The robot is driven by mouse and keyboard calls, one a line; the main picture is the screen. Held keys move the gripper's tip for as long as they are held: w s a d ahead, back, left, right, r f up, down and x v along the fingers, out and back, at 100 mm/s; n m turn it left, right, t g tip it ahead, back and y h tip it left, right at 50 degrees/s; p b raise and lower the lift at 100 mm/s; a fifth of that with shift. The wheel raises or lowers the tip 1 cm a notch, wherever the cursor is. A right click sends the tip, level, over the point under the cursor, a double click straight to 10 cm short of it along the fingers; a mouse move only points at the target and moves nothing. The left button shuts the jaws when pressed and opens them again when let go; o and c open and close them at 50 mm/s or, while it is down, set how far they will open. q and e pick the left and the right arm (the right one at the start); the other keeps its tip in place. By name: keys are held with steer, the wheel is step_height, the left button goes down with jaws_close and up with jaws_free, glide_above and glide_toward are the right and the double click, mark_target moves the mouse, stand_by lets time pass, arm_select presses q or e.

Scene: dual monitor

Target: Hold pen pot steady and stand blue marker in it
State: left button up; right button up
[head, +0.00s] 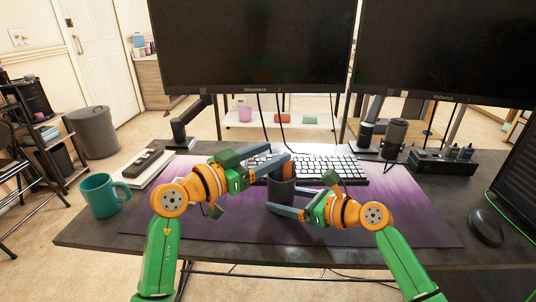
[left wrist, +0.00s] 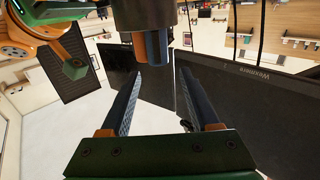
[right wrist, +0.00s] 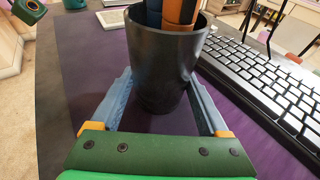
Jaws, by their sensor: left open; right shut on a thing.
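The dark pen pot (head: 281,188) stands upright on the purple mat (head: 415,215), in front of the keyboard. My right gripper (head: 276,197) is shut on it, one finger on each side of its wall in the right wrist view. The blue marker (left wrist: 158,47) stands in the pot beside an orange pen (left wrist: 138,47); their upper parts show above the rim, their lower ends are hidden inside. My left gripper (head: 281,159) is open and close to the pot's top. In the left wrist view nothing is between its fingertips.
The white keyboard (head: 330,168) lies just behind the pot, under two monitors (head: 250,45). A teal mug (head: 100,195) and a remote (head: 143,162) on a book are at left. The mat's front is clear.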

arm_select(q)
steer(key=v, duration=1.2)
steer(key=shift+r, duration=0.1)
